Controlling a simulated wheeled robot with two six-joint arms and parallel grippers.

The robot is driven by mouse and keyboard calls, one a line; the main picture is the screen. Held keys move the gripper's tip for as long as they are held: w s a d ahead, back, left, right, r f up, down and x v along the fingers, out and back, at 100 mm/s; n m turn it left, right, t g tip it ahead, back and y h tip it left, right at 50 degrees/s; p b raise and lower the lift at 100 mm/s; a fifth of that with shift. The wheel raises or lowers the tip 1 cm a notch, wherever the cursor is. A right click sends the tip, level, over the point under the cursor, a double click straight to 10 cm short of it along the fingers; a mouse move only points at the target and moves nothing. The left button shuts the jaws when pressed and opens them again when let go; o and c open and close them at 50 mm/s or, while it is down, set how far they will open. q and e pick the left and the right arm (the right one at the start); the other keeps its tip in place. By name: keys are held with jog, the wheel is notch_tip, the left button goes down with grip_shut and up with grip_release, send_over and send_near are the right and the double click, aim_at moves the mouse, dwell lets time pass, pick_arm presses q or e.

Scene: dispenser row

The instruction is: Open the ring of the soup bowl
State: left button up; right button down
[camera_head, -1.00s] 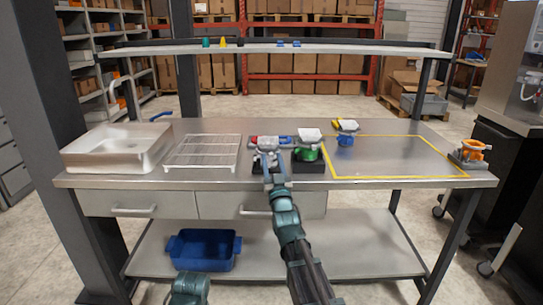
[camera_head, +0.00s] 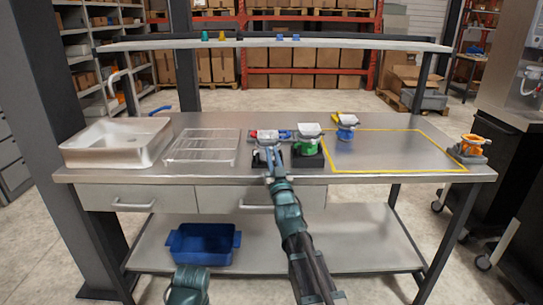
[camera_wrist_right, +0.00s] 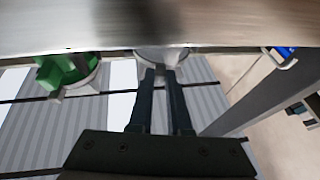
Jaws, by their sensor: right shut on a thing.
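I cannot pick out a soup bowl or its ring by name. My right gripper (camera_head: 271,160) is at the front of the row of coloured units on the steel table. In the right wrist view its two fingers (camera_wrist_right: 163,75) are close together on a pale grey, rounded part (camera_wrist_right: 160,54), which is partly hidden by the fingers and the view's edge. Next to it stands a green unit with a white top (camera_head: 308,143), also in the wrist view (camera_wrist_right: 68,68). A red and white unit (camera_head: 266,135) is just behind my gripper.
An orange unit (camera_head: 472,147) is at the right end. A wire rack (camera_head: 203,147) and a steel basin (camera_head: 115,145) are at the left. A shelf (camera_head: 275,44) spans the back.

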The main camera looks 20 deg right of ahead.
jog(key=shift+w+d+n+y, duration=0.1)
jog(key=shift+d+n+y, duration=0.3)
jog(key=shift+y, duration=0.45)
jog(key=shift+d+n+y, duration=0.3)
jog(key=shift+n+y, duration=0.25)
jog(key=shift+y, duration=0.35)
jog(key=shift+w+d+n+y, duration=0.1)
jog(key=shift+d+n+y, duration=0.3)
jog(key=shift+y, duration=0.45)
jog(key=n+y, duration=0.1)
jog(key=y, duration=0.1)
jog(key=d+n+g+y, duration=0.1)
jog(key=shift+w+y, duration=0.15)
jog(key=shift+y, duration=0.25)
jog(key=shift+d+n+g+y, duration=0.15)
jog(key=shift+n+g+y, duration=0.1)
jog(key=shift+g+y, duration=0.2)
jog(key=c, duration=0.8)
grip_release()
jog(key=shift+c, duration=0.2)
